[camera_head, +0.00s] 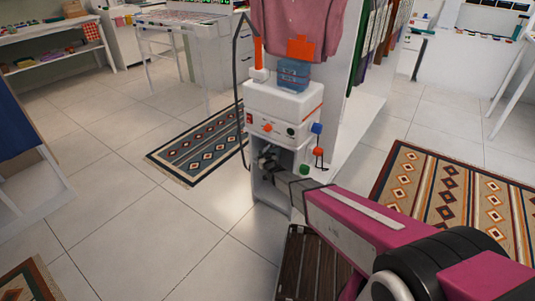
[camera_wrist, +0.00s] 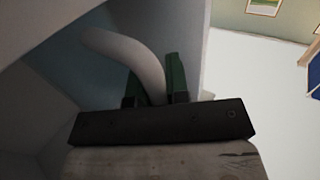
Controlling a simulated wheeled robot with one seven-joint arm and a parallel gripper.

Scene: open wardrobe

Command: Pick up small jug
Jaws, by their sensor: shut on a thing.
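My gripper (camera_head: 268,166) reaches into the open compartment under the white machine, and its fingers are hard to make out in the head view. In the wrist view its two dark green fingers (camera_wrist: 154,84) are shut on a pale curved piece. That piece seems to be part of the small jug (camera_wrist: 128,48). It rises between the fingers and bends to the left. The rest of the jug is not clear in either view, and I cannot tell whether it is lifted off the compartment floor.
The white machine (camera_head: 284,108) with knobs is right above my gripper. The compartment's side wall (camera_head: 300,195) is close to my arm. A dark slatted wooden piece (camera_head: 308,265) is below my arm. Tiled floor (camera_head: 130,215) is clear to the left, beside a patterned rug (camera_head: 205,147).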

